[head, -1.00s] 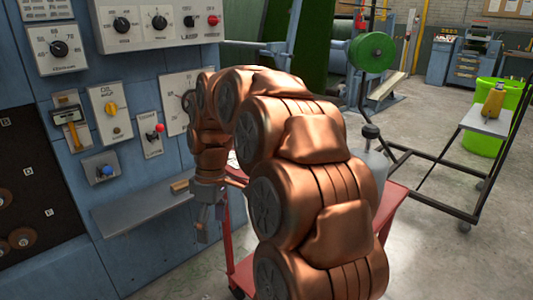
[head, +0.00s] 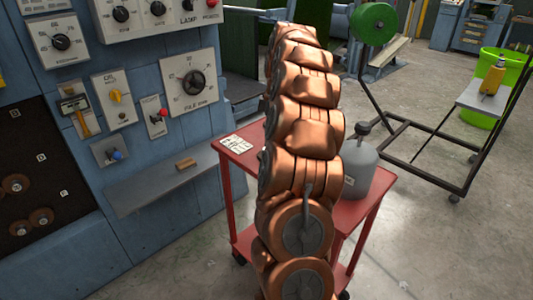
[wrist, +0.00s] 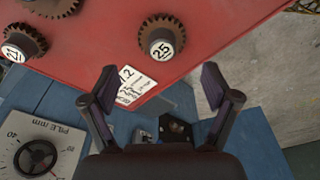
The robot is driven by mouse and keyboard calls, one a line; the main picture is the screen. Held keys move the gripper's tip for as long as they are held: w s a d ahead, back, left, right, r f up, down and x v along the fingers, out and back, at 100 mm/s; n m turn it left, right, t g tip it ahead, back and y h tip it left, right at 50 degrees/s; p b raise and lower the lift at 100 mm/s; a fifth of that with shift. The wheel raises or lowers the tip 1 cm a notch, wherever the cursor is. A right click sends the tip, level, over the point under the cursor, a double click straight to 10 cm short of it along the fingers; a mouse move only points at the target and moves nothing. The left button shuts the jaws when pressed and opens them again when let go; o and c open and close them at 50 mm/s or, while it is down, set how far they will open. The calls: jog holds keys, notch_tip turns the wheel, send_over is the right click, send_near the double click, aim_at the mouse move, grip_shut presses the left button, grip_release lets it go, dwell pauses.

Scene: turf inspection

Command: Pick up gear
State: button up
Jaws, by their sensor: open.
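In the wrist view, a brown toothed gear (wrist: 151,29) with a white "25" hub label lies on the red cart top (wrist: 215,40). A second gear (wrist: 32,33) with a label that seems to read "21" lies to the left, and a third, larger gear (wrist: 60,6) is cut off by the upper edge. My gripper (wrist: 160,84) is open and empty, its fingers apart, appearing below the "25" gear and not around it. In the head view my arm hides the gripper and these gears.
A white printed card (head: 236,144) lies on the red cart (head: 236,165). A grey bottle (head: 367,166) stands there too. Brown discs (head: 17,184) hang on a dark board at left. A grey shelf (head: 150,190) holds a small wooden block (head: 186,164).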

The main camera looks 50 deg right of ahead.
jog(key=shift+w+a+f, duration=0.1)
jog(key=shift+a+f, duration=0.05)
jog(key=shift+f, duration=1.4)
jog(key=shift+w+a+f, duration=0.1)
jog(key=shift+a+f, duration=0.05)
jog(key=shift+f, duration=1.4)
jog(key=c, duration=1.3)
